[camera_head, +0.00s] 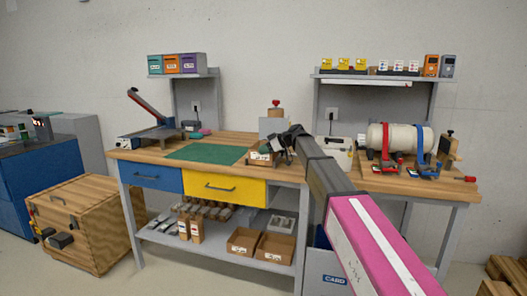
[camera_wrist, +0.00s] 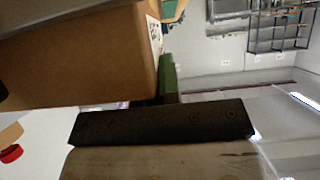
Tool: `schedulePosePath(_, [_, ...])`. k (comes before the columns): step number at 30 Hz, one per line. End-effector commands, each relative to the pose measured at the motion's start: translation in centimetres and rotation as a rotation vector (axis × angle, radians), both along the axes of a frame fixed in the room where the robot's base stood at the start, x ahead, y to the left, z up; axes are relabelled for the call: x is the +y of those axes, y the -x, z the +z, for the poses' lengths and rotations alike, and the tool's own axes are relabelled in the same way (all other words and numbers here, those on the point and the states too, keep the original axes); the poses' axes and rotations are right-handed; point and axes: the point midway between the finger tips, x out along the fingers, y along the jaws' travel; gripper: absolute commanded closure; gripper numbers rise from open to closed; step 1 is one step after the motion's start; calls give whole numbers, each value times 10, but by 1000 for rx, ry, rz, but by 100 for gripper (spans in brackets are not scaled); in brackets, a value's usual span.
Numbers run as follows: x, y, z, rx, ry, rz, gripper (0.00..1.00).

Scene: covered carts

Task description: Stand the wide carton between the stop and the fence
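A small brown carton with a white label (camera_head: 260,156) is at the front edge of the bench top, right of the green mat. I cannot tell whether it is the wide carton, or whether it rests on the bench. My gripper (camera_head: 284,152) is dark and right beside the carton; its fingertips are too small to read. In the wrist view a brown carton (camera_wrist: 85,60) fills the upper left, very close, with a label at its right edge. A black bar (camera_wrist: 160,122) and a green piece (camera_wrist: 168,78) lie close beside it. I cannot identify the stop or fence with certainty.
The green mat (camera_head: 205,153) lies flat and clear. A lever tool (camera_head: 150,125) stands at the left of the bench. A grey block with a red-knobbed piece (camera_head: 273,126) stands behind the carton. A tank with red and blue straps (camera_head: 398,138) is at the right.

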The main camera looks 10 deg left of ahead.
Motion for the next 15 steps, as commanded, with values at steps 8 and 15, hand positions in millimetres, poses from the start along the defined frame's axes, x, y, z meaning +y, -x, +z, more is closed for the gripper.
schedulePosePath(8, [0,0,-2,0,0,0,100])
schedulePosePath(15, [0,0,-5,0,0,0,100])
